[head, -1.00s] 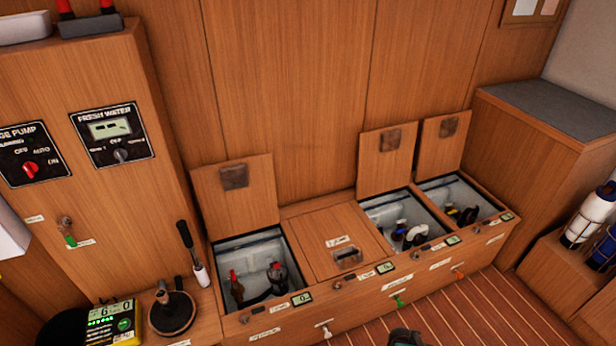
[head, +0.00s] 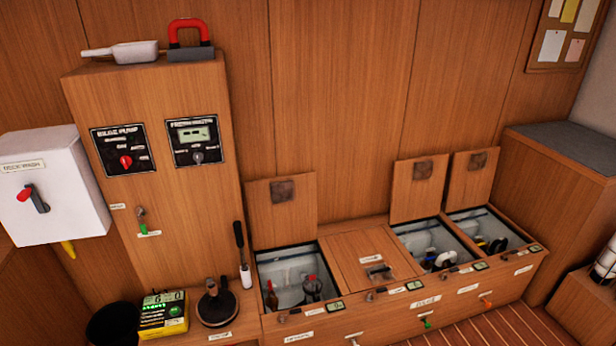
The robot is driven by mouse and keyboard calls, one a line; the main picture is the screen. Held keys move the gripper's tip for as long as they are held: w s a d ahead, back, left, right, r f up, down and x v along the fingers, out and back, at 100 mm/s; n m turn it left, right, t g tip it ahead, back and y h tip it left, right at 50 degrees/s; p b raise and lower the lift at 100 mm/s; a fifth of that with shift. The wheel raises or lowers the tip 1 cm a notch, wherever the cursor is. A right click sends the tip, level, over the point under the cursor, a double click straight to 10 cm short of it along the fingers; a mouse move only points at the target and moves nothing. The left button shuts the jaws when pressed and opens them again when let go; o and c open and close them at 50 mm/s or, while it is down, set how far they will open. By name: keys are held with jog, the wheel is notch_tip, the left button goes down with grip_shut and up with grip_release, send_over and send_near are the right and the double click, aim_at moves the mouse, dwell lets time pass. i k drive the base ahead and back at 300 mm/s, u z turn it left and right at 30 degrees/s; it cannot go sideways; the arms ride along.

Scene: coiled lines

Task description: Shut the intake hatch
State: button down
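A wooden bench with a row of hatches stands against the wall. The left hatch lid (head: 283,215) is open, tilted up against the wall; its bin (head: 285,262) holds a red-brown item and a dark fitting. The second lid (head: 360,272) lies shut, with a recessed handle. The third lid (head: 417,190) and the right lid (head: 469,181) are both up and open over bins with hoses or fittings. The hatch labels are too small to read, so I cannot tell which is the intake hatch. My gripper is not in view.
A panel cabinet (head: 150,210) with bilge pump and fresh water dials stands at left, beside a white deck wash box (head: 50,190). A yellow meter (head: 163,312), a round dark base (head: 217,305) and an upright lever (head: 242,255) sit left of the hatches. Striped floor shows at lower right.

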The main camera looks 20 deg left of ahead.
aim_at(282, 210)
jog(key=k, duration=0.7)
jog(key=u, duration=0.25)
jog(key=i, duration=0.95)
jog(key=u, duration=0.5)
jog(key=i, duration=0.7)
